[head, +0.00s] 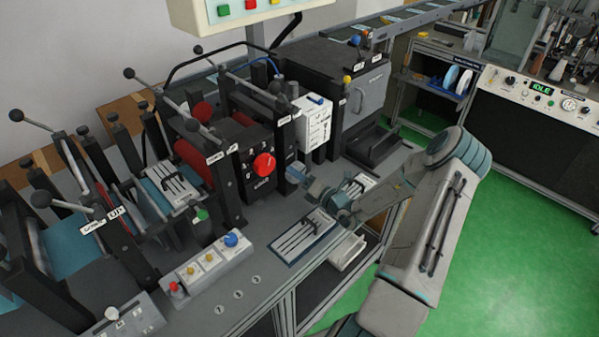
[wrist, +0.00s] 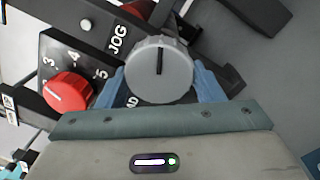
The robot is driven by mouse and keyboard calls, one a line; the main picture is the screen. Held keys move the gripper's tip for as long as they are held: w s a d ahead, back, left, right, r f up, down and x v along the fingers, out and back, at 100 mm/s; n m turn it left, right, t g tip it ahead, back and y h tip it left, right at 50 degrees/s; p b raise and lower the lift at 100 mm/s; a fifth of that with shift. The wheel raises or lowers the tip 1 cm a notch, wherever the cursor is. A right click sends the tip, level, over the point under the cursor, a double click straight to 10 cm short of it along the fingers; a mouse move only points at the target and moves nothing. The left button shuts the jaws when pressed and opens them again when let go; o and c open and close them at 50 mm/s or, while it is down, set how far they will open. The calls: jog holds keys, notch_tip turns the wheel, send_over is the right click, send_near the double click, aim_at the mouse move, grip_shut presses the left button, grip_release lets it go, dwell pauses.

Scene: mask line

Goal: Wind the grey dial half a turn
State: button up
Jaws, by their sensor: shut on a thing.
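The grey dial (wrist: 158,66) fills the middle of the wrist view, with a ribbed rim and a dark pointer line that stands nearly upright in the picture. My gripper (wrist: 162,82) has its two blue fingers on the left and right sides of the dial and is shut on it. In the head view my gripper (head: 297,176) is at the right side of the dark machine block, and I cannot make out the grey dial there.
A red dial (wrist: 68,92) with numbers sits left of the grey one; it also shows in the head view (head: 264,164). A "JOG" label is beside the grey dial. Levers with round knobs (head: 130,73) stand at left. A button box (head: 208,262) is in front.

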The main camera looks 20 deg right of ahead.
jog(key=shift+r+m+p, duration=0.1)
jog(key=shift+m+p, duration=1)
jog(key=shift+m, duration=2.4)
jog(key=o, duration=1)
jog(key=shift+c, duration=0.2)
jog(key=shift+s, duration=0.15)
jog(key=b+v, duration=0.4)
jog(key=v, duration=0.9)
jog(key=shift+s, duration=0.3)
